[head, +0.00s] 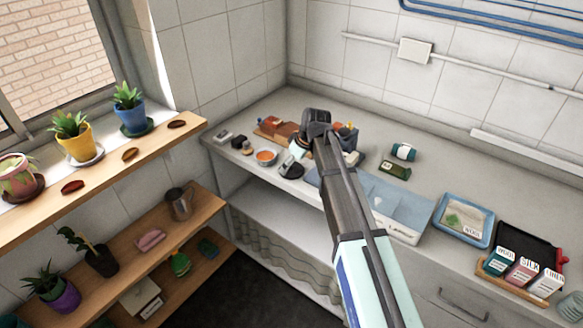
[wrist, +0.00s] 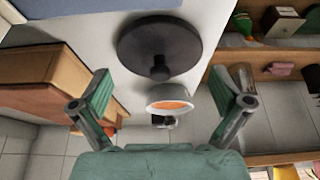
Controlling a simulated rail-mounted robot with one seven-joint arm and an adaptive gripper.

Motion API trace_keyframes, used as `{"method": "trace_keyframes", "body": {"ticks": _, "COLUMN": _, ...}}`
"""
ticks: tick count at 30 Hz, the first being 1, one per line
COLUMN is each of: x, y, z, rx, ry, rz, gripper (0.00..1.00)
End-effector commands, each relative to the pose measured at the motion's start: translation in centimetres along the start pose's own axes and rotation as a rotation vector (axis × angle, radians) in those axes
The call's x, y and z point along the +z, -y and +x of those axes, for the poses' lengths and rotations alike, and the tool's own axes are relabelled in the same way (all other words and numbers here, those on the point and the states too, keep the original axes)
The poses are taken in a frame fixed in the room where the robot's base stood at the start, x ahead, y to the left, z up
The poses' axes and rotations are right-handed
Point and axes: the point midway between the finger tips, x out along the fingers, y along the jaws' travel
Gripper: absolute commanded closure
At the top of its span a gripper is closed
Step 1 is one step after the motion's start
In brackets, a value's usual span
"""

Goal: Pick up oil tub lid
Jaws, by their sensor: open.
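A dark round lid with a small knob (wrist: 150,40) lies on the pale counter in the wrist view, just beyond my fingertips; I take it to be the oil tub lid. It seems to be the dark disc (head: 291,171) near the counter's front edge in the head view. My gripper (wrist: 167,92) is open, its two green fingers wide apart with nothing held. In the head view my gripper (head: 316,122) hangs over the counter behind the disc, and its fingers are mostly hidden. I cannot make out the tub itself.
A bowl with orange contents (head: 265,157) stands left of the disc; it also shows between my fingers in the wrist view (wrist: 170,103). A brown wooden object (wrist: 50,75) lies on the wrist view's left.

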Motion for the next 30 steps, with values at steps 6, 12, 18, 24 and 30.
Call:
{"method": "trace_keyframes", "body": {"ticks": 6, "x": 0.00, "y": 0.01, "z": 0.99, "rx": 0.000, "ry": 0.000, "rz": 0.000, "gripper": 0.00}}
{"method": "trace_keyframes", "body": {"ticks": 12, "x": 0.01, "y": 0.01, "z": 0.99, "rx": 0.000, "ry": 0.000, "rz": 0.000, "gripper": 0.11}}
{"method": "trace_keyframes", "body": {"ticks": 18, "x": 0.03, "y": 0.02, "z": 1.01, "rx": 0.000, "ry": 0.000, "rz": -0.001, "gripper": 0.65}}
{"method": "trace_keyframes", "body": {"ticks": 24, "x": 0.14, "y": 0.04, "z": 1.14, "rx": -0.001, "ry": 0.003, "rz": 0.000, "gripper": 0.80}}
{"method": "trace_keyframes", "body": {"ticks": 30, "x": 0.24, "y": 0.06, "z": 1.27, "rx": -0.002, "ry": 0.006, "rz": 0.000, "gripper": 0.86}}
